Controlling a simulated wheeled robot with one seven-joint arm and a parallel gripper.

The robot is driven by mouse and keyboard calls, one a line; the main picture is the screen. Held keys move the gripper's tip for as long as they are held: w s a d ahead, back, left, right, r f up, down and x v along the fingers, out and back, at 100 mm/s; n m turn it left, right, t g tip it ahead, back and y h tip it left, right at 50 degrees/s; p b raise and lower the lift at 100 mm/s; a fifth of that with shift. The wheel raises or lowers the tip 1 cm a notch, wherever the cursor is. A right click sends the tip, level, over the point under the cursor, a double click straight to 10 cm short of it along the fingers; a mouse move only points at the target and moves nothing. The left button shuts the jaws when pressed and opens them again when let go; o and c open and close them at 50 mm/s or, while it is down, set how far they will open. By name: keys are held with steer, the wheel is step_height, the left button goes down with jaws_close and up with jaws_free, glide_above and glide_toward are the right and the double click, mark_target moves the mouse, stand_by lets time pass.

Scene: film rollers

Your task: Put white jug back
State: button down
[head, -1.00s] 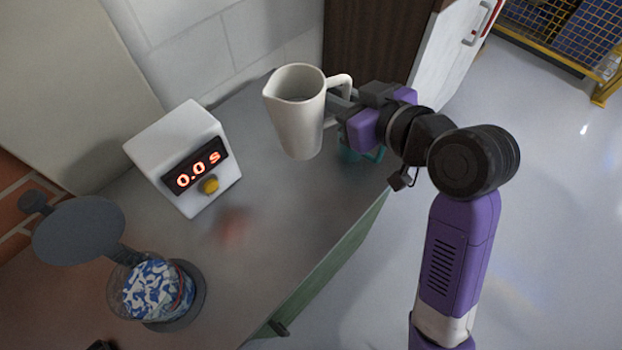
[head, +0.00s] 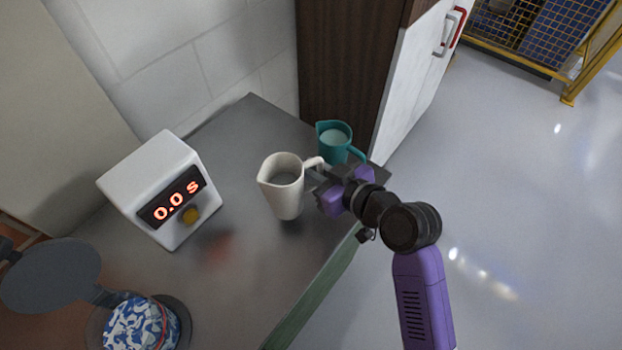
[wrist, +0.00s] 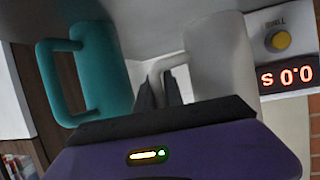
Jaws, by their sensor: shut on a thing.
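The white jug (head: 283,190) is upright over the grey counter in the head view, left of my gripper. My gripper (head: 322,180) is shut on the jug's handle, on its right side. In the wrist view the white jug (wrist: 222,65) is right of centre, its handle between the dark fingers (wrist: 160,92). Whether the jug's base touches the counter I cannot tell.
A teal jug (head: 334,143) stands behind and right of the white one, close to my gripper; it also shows in the wrist view (wrist: 103,65). A white timer box (head: 160,190) reads 0.0 s. A round container (head: 140,325) with blue-and-white contents is at lower left. Free counter (head: 235,135) lies behind the jug.

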steer(key=shift+f, duration=2.25)
steer(key=shift+f, duration=0.1)
steer(key=shift+f+b, duration=0.15)
steer(key=shift+b, duration=0.2)
steer(key=c, duration=1.5)
jaws_free()
steer(key=shift+o, duration=0.2)
steer(key=shift+r, duration=0.25)
steer(key=v, duration=1.2)
